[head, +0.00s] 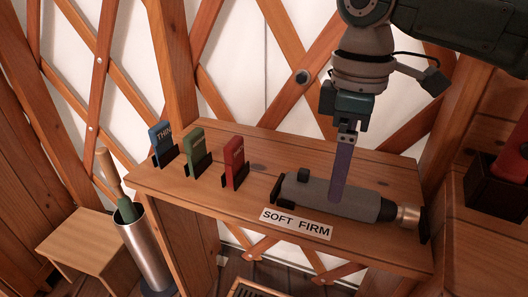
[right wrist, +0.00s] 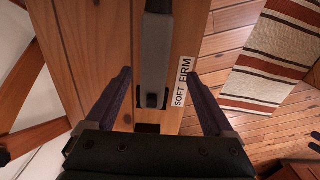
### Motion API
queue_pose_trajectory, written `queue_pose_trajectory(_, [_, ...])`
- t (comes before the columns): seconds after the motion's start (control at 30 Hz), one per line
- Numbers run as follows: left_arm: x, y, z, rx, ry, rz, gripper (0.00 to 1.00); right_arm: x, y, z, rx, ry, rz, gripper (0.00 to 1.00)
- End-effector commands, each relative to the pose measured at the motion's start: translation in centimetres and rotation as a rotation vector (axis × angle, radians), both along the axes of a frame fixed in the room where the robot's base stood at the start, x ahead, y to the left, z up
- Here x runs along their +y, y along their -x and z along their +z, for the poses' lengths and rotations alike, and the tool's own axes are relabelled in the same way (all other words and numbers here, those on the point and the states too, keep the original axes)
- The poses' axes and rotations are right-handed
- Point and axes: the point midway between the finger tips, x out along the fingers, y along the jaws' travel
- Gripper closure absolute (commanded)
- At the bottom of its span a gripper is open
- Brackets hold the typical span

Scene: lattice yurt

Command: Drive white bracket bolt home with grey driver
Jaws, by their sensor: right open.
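The grey driver (head: 305,192) lies lengthwise on the wooden shelf between dark end supports, its copper-coloured nose (head: 407,214) to the right. My right gripper (head: 339,197) is above it, pointing down, with a purple finger in front of the driver's body. In the right wrist view, the driver (right wrist: 156,55) lies between the two fingers of the open gripper (right wrist: 155,75), with a gap on each side. A dark round bolt head (head: 302,77) shows on the lattice behind; I cannot make out a white bracket. My left gripper is not in view.
A SOFT FIRM label (head: 297,223) is at the shelf's (head: 265,160) front edge. Blue (head: 160,140), green (head: 194,147) and red (head: 234,158) cards stand left of the driver. A metal cylinder (head: 145,250) and small wooden stool (head: 85,240) are lower left. A striped rug (right wrist: 268,65) lies on the floor.

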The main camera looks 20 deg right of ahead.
Motion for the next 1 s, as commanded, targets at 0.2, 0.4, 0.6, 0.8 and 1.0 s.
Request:
queue_pose_trajectory(0.2, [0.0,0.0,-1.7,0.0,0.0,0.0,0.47,-0.6,0.0,-2.7,0.001,0.001,-0.002,0.12])
queue_pose_trajectory(0.4, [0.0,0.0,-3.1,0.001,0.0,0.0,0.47,-0.8,0.0,-5.5,0.001,0.001,0.0,0.12])
queue_pose_trajectory(0.6, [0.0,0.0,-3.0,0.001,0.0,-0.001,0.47,-0.8,-0.1,-5.5,-0.001,0.001,0.001,0.12])
queue_pose_trajectory(0.8, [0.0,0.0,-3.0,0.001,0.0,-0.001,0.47,-0.8,-0.1,-5.4,-0.001,0.001,0.001,0.32])
queue_pose_trajectory(1.0, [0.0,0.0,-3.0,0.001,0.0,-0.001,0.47,-0.8,-0.1,-5.4,-0.001,0.001,0.001,0.54])
